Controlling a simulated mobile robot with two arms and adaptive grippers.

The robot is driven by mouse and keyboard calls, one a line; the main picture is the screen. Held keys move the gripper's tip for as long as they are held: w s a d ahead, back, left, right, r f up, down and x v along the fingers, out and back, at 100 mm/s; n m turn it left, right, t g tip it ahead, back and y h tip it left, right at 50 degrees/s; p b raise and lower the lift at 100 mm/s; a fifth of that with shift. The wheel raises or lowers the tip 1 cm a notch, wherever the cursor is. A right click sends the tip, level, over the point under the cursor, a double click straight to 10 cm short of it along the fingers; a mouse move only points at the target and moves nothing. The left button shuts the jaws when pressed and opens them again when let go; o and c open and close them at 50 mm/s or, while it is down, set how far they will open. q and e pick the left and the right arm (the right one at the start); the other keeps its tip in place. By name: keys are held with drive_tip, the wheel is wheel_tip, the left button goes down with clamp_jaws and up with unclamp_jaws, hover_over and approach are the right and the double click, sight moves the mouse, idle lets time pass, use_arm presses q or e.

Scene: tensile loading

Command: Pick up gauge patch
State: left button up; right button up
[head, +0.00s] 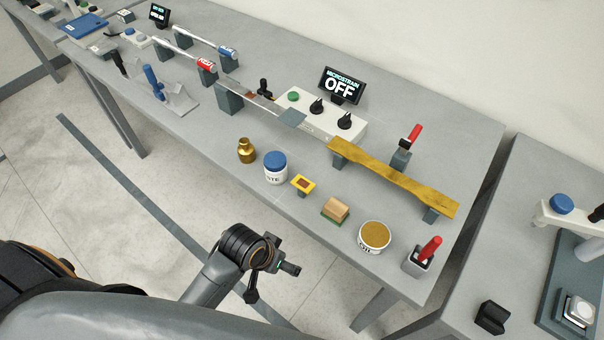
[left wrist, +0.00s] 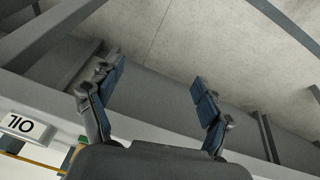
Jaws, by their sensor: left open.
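The likely gauge patch is a small yellow square with a reddish-brown centre (head: 303,184). It sits on a small dark stand near the front edge of the bench, between a white jar with a blue lid (head: 275,168) and a wooden block with a green base (head: 335,210). My left gripper (head: 272,280) is in front of the bench edge, over the floor, apart from the patch. In the left wrist view its two fingers (left wrist: 157,95) are spread with nothing between them. The patch does not show in that view. My right gripper is not in view.
A brass weight (head: 247,150), an open tin (head: 374,237) and a red-handled tool in a holder (head: 422,254) line the front. Behind lie a brass-coloured bar (head: 390,175) on supports and a control box under a display reading OFF (head: 341,86). A second bench stands right.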

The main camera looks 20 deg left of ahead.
use_arm(q)
drive_tip(key=d+r+m+h+p, duration=0.15)
drive_tip(key=d+r, duration=0.25)
drive_tip(key=r, duration=0.7)
wheel_tip(320, 180, up, 14)
drive_tip(key=g+y, duration=0.3)
hover_over(305, 181)
wheel_tip(305, 181, down, 8)
drive_tip(key=shift+s+r+p, duration=0.1)
drive_tip(key=shift+r+p, duration=0.1)
drive_tip(key=shift+p, duration=0.85)
drive_tip(key=shift+f+p, duration=0.35)
drive_tip(key=shift+f, duration=0.2)
wheel_tip(305, 181, down, 4)
drive_tip(key=shift+r+p, duration=0.2)
drive_tip(key=shift+p, duration=0.55)
drive_tip(key=shift+f, duration=0.45)
